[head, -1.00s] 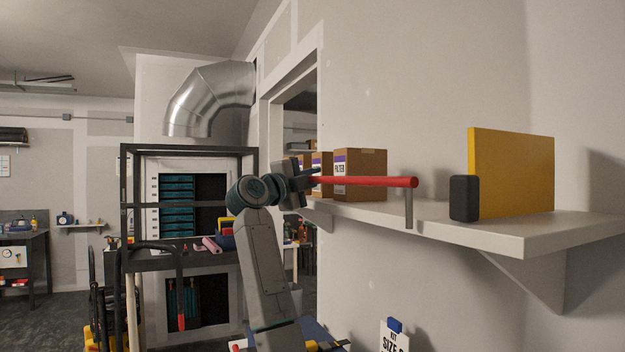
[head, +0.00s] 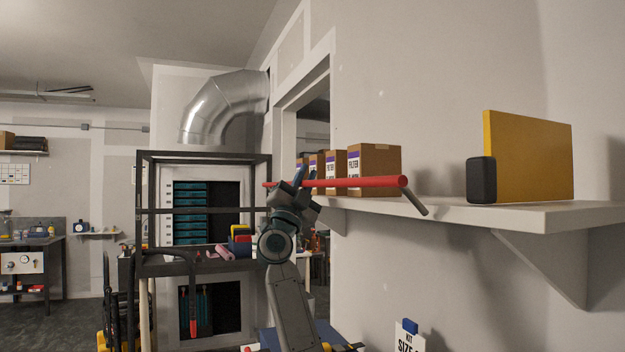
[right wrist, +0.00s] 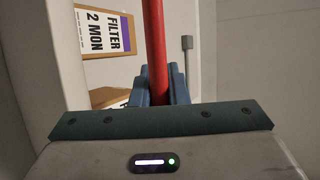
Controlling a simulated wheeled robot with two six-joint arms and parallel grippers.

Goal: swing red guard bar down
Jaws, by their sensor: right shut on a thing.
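The red guard bar (head: 365,182) lies nearly level in front of the wall shelf in the head view. A grey link (head: 415,201) slants down and right from its right end. My right gripper (head: 302,180) comes up from below and is shut on the bar left of its middle. In the right wrist view the bar (right wrist: 155,45) runs up between the blue fingers (right wrist: 158,92), which hide part of it. My left gripper is not in view.
Several filter boxes (head: 375,170) stand on the shelf (head: 520,216) behind the bar. A yellow panel (head: 530,155) and a dark block (head: 481,180) stand farther right. A black frame (head: 205,156) and a silver duct (head: 228,108) are at the left.

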